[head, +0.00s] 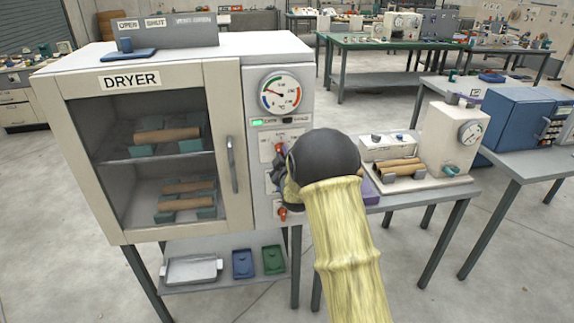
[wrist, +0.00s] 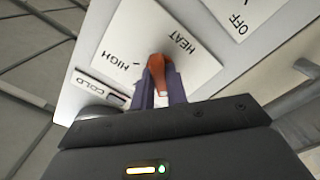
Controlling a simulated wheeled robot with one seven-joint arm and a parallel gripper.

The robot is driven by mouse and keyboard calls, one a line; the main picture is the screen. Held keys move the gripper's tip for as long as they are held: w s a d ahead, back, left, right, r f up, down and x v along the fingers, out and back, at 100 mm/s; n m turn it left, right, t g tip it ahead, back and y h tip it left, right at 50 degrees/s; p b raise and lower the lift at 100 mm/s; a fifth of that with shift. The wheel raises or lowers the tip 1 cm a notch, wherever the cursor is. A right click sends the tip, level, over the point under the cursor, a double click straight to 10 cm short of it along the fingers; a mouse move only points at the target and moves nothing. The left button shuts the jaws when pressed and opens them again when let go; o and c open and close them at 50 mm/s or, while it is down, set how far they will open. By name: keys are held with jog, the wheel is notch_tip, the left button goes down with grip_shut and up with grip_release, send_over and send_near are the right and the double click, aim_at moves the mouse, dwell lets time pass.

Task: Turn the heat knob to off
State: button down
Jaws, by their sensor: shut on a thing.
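The heat knob (wrist: 157,66) is orange-red and sits on a white plate marked HEAT and HIGH, upside down in the wrist view. My gripper (wrist: 161,90) is shut on it, with one dark finger on each side. The knob lies near the HEAT word, with HIGH to its left; its exact pointer setting is hard to tell. In the head view, a red knob (head: 280,148) shows on the dryer's (head: 205,78) right-hand panel, and my dark wrist covers much of the panel below it.
Another plate marked OFF (wrist: 243,17) is partly cut off in the wrist view. A lower orange knob (head: 283,213) is on the panel. The dryer door (head: 229,125) is closed, with its handle (head: 231,165) left of my gripper. A bench (head: 440,191) with a machine stands close on the right.

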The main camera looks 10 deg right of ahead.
jog(key=shift+n+b, duration=0.75)
jog(key=shift+n, duration=0.15)
jog(key=c, duration=1.4)
grip_release()
jog(key=s+b, duration=0.4)
jog(key=s, duration=1.3)
jog(key=shift+s, duration=0.2)
